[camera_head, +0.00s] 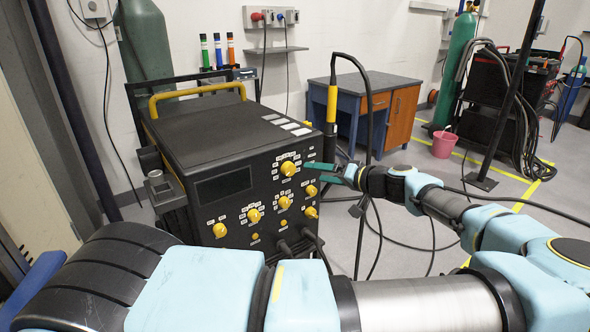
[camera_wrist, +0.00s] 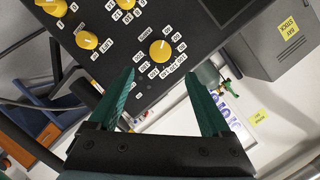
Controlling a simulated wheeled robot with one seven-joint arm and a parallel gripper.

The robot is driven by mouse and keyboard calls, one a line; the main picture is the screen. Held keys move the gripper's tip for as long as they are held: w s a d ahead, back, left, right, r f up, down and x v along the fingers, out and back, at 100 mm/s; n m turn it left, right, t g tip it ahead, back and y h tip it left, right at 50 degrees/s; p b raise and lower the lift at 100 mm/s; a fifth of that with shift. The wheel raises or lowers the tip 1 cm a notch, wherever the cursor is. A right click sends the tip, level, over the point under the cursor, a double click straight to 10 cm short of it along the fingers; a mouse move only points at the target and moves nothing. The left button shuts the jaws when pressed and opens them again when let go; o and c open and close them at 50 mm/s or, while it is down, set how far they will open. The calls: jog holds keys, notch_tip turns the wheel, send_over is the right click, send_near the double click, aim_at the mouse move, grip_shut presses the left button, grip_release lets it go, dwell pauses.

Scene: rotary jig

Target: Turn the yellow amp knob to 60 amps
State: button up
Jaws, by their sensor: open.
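The welding machine (camera_head: 215,130) is a black box with several yellow knobs on its front panel. The large yellow knob (camera_head: 288,168) at the panel's upper right, ringed by white number labels, looks like the amp knob. It also shows in the wrist view (camera_wrist: 160,50). My gripper (camera_head: 309,172) has green fingers and is open and empty, just right of this knob in the head view. In the wrist view my gripper (camera_wrist: 161,75) has the knob beyond its fingertips, roughly centred between them; no contact shows.
Other yellow knobs (camera_head: 254,215) sit lower and left on the panel. A black stand with a yellow-handled torch (camera_head: 332,103) rises close behind my gripper. Cables lie on the floor.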

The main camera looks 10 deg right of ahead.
aim_at(292, 170)
jog(key=p+x, duration=0.3)
jog(key=x, duration=0.6)
jog(key=shift+w+a+f, duration=0.15)
jog(key=shift+w+a, duration=0.05)
jog(key=shift+a, duration=0.1)
grip_shut()
jog(key=shift+f+b, duration=0.15)
jog(key=shift+b, duration=0.25)
jog(key=shift+d+f+m+y+b, duration=0.1)
jog(key=shift+m+y+b, duration=0.3)
jog(key=shift+m+b, duration=0.5)
jog(key=shift+w+d+m+y+b, duration=0.1)
jog(key=shift+m+y+b, duration=0.6)
jog(key=shift+m+b, duration=0.55)
